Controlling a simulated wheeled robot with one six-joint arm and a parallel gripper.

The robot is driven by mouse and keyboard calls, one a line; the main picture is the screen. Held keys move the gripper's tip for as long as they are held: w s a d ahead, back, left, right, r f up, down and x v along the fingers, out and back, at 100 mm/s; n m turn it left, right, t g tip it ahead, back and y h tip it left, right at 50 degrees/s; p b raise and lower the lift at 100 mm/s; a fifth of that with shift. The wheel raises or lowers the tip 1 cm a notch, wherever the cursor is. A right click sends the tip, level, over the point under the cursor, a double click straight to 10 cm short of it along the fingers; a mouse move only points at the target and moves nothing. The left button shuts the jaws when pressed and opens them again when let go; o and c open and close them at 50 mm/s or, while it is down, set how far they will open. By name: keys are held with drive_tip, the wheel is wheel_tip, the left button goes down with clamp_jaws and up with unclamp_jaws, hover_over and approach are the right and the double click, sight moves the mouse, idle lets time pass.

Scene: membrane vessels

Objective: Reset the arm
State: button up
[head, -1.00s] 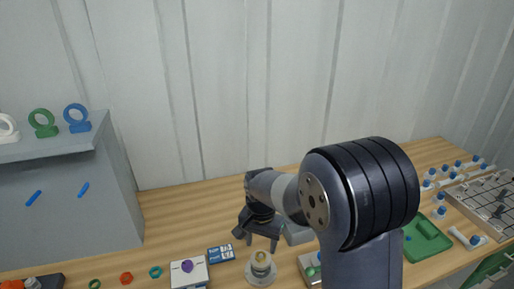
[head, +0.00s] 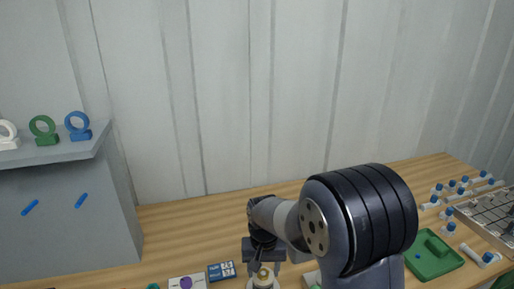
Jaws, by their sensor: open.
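My gripper (head: 264,257) hangs at the end of my arm over the wooden table, low in the head view. It points down just above a pale round fitting (head: 263,277) on a light base. The jaws look open, with nothing seen between them. I cannot tell whether a finger touches the fitting. My own arm hides part of the table behind and to the right.
A grey shelf block (head: 60,215) with white, green (head: 43,130) and blue (head: 77,126) ring stands is at left. A blue card (head: 221,271) and a white block with a purple disc (head: 186,283) lie near. A green tray (head: 434,262), blue-capped vials and a metal rack (head: 490,215) are at right.

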drive_tip(key=shift+n, duration=1.2)
